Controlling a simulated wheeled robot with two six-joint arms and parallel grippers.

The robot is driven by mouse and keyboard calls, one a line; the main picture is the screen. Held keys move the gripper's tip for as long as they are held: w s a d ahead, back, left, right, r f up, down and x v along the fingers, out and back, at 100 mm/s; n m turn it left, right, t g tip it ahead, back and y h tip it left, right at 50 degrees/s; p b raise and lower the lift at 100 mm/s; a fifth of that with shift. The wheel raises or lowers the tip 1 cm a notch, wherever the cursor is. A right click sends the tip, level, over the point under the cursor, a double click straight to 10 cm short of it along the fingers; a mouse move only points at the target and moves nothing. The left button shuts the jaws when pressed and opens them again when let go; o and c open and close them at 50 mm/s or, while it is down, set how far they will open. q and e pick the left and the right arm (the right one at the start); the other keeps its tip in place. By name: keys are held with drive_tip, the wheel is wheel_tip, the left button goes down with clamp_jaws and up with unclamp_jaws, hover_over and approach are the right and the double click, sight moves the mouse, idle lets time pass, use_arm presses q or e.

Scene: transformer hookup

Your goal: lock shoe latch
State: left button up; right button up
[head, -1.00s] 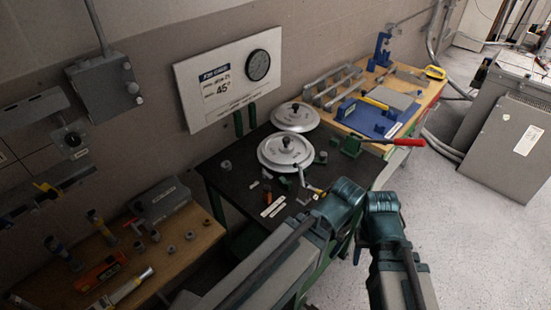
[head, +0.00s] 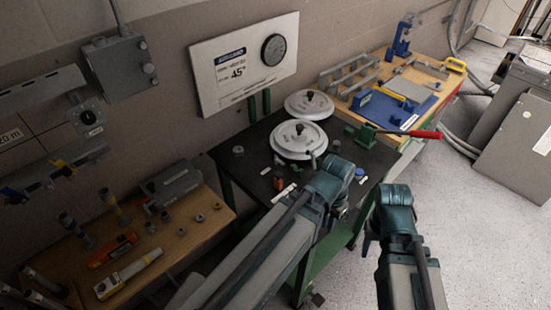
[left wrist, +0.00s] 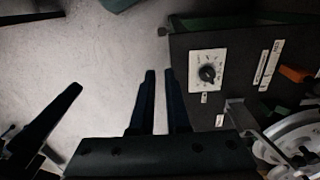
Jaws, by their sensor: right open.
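Two round pale metal discs with dark hubs, the rear disc (head: 309,104) and the front disc (head: 290,150), lie on the dark bench top (head: 240,170). The front disc also shows at the lower right of the left wrist view (left wrist: 307,128). A grey bracket (left wrist: 238,113) stands beside it; I cannot tell whether it is the shoe latch. My left gripper (left wrist: 161,75) is over the floor beside the bench, its fingers close together with a narrow empty gap. The head view hides its tips behind my wrist. My right gripper (left wrist: 55,72) is open and empty, its fingers at the left edge.
A dial plate (left wrist: 208,74) is on the dark bench. A red-handled lever (head: 422,134) juts out at the bench's right end. A wooden bench (head: 215,220) with tools stands at left. A sign (head: 235,82) showing 45° stands behind.

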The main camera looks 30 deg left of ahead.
use_arm(q)
drive_tip(key=w+a+h, duration=0.1)
drive_tip(key=w+a, duration=0.1)
drive_tip(key=w+a+t+h+b, duration=0.1)
drive_tip(key=a, duration=0.2)
drive_tip(key=w+a+f+t+h+b, duration=0.1)
drive_tip(key=w+a, duration=0.1)
drive_tip(key=shift+w+a, duration=0.25)
drive_tip(key=shift+w, duration=0.05)
clamp_jaws()
drive_tip(key=w+a+r+t+b, duration=0.2)
drive_tip(key=a+t, duration=0.2)
drive_tip(key=a, duration=0.8)
drive_tip(key=w+a+r+t+b, duration=0.1)
drive_tip(key=a+t, duration=0.3)
drive_tip(key=a, duration=0.8)
drive_tip(key=shift+w+r+t+b, duration=0.35)
drive_tip(key=shift+w+r, duration=0.2)
drive_tip(key=shift+r, duration=0.2)
drive_tip(key=b, duration=0.7)
approach(275, 156)
drive_tip(key=w+d, duration=0.1)
drive_tip(key=w+d+f, duration=0.1)
drive_tip(key=w+d, duration=0.1)
drive_tip(key=shift+w+d+f, duration=0.25)
drive_tip(key=shift+w+d, duration=0.05)
drive_tip(key=shift+w+d+f+b, duration=0.2)
drive_tip(key=shift+w+f+b, duration=0.1)
drive_tip(key=shift+w+b, duration=0.2)
